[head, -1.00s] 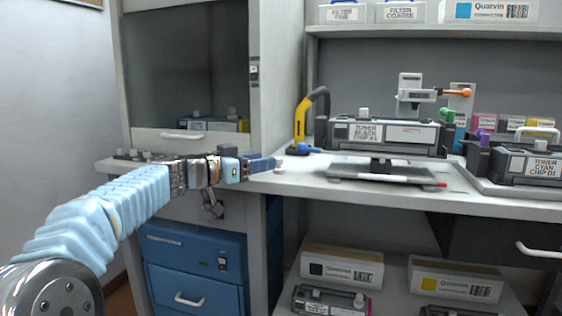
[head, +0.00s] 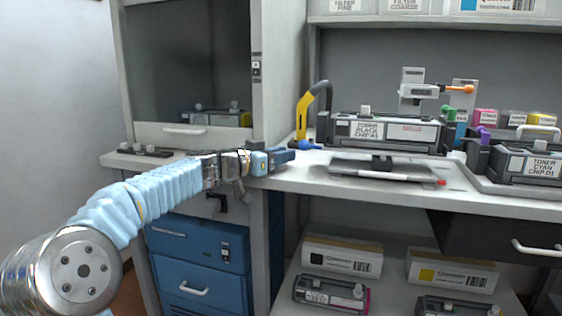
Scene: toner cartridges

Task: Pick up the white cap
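A small white cap (head: 365,110) sits on top of the black toner cartridge (head: 385,132) labelled "TONER BLACK CHIP A1", on the bench. My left gripper (head: 287,156) reaches in from the left and is over the front edge of the bench, left of and nearer than the cartridge. It is seen from the side, so I cannot tell whether its fingers are open or shut. No white cap shows clearly at its fingertips. My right gripper is not in view.
A yellow and black curved hose (head: 305,115) stands behind my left gripper. A flat grey stand (head: 385,172) lies in front of the cartridge. The cyan cartridge (head: 528,164) sits in a tray at right. A cabinet wall (head: 277,70) rises at left.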

